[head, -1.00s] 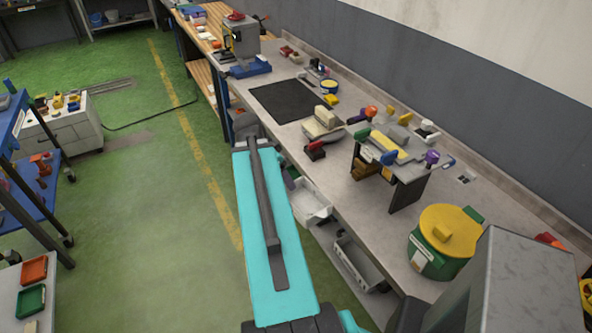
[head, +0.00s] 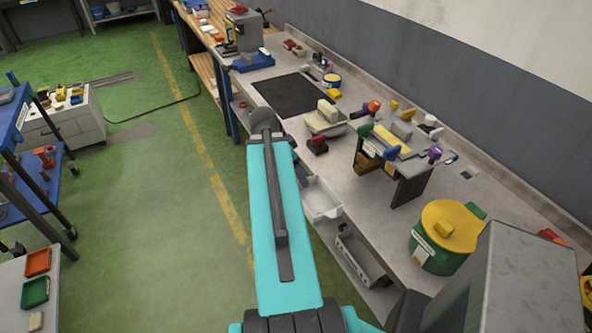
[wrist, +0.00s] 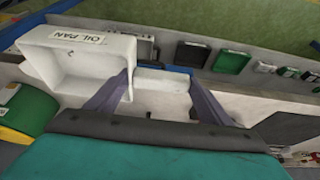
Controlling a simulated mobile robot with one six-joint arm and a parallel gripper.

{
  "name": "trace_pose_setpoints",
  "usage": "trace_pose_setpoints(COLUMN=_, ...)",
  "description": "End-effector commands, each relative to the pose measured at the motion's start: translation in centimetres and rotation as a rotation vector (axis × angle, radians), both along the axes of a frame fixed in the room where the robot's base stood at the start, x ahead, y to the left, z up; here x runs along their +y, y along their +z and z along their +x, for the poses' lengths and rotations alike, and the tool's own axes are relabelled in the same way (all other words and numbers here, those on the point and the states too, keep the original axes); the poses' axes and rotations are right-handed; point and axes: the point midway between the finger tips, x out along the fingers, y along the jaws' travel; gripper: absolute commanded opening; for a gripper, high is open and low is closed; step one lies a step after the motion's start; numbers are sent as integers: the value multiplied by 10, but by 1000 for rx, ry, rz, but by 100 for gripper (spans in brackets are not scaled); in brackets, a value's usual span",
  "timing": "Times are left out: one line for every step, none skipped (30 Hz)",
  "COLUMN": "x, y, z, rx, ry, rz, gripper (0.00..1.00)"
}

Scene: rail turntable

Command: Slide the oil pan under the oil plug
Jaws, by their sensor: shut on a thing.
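The oil pan (wrist: 88,62) is a white open tray with an "OIL PAN" label, at the left of the wrist view. My gripper (wrist: 160,82) is shut on its narrow white part, which lies between the two fingers. The pan's body sticks out to the left of the fingers. In the head view, a white tray at the bench's front edge (head: 322,200) looks to be this pan, partly behind my arm. I cannot pick out the oil plug in either view.
The grey bench (head: 345,190) runs along the wall. On it are a small stand with coloured knobs (head: 408,190), a green bucket with a yellow lid (head: 440,262) and a dark mat (head: 290,96). A grey bin (head: 365,265) sits low under the bench edge.

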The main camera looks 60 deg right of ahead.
Motion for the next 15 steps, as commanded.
trace_pose_setpoints(x=-2, y=-2, z=-1, rx=0, ry=-1, rz=0, gripper=33)
trace_pose_setpoints(x=-3, y=-2, z=-2, rx=0, ry=-1, rz=0, gripper=33)
trace_pose_setpoints(x=-5, y=-3, z=-3, rx=0, ry=-1, rz=0, gripper=33)
trace_pose_setpoints(x=-6, y=-4, z=-4, rx=0, ry=-1, rz=0, gripper=33)
trace_pose_setpoints(x=-7, y=-5, z=-4, rx=-1, ry=-2, rz=0, gripper=33)
trace_pose_setpoints(x=-9, y=-5, z=-5, rx=-1, ry=-2, rz=0, gripper=33)
trace_pose_setpoints(x=-10, y=-6, z=-6, rx=-1, ry=-2, rz=0, gripper=33)
trace_pose_setpoints(x=-11, y=-7, z=-7, rx=0, ry=-1, rz=0, gripper=33)
trace_pose_setpoints(x=-13, y=-8, z=-8, rx=0, ry=-1, rz=0, gripper=33)
trace_pose_setpoints(x=-14, y=-9, z=-8, rx=-1, ry=-1, rz=-1, gripper=33)
trace_pose_setpoints(x=-15, y=-9, z=-9, rx=0, ry=0, rz=0, gripper=33)
trace_pose_setpoints(x=-17, y=-10, z=-10, rx=0, ry=-1, rz=0, gripper=33)
trace_pose_setpoints(x=-18, y=-11, z=-12, rx=0, ry=-1, rz=0, gripper=33)
trace_pose_setpoints(x=-20, y=-11, z=-12, rx=-1, ry=-2, rz=0, gripper=33)
trace_pose_setpoints(x=-21, y=-12, z=-14, rx=0, ry=-2, rz=0, gripper=33)
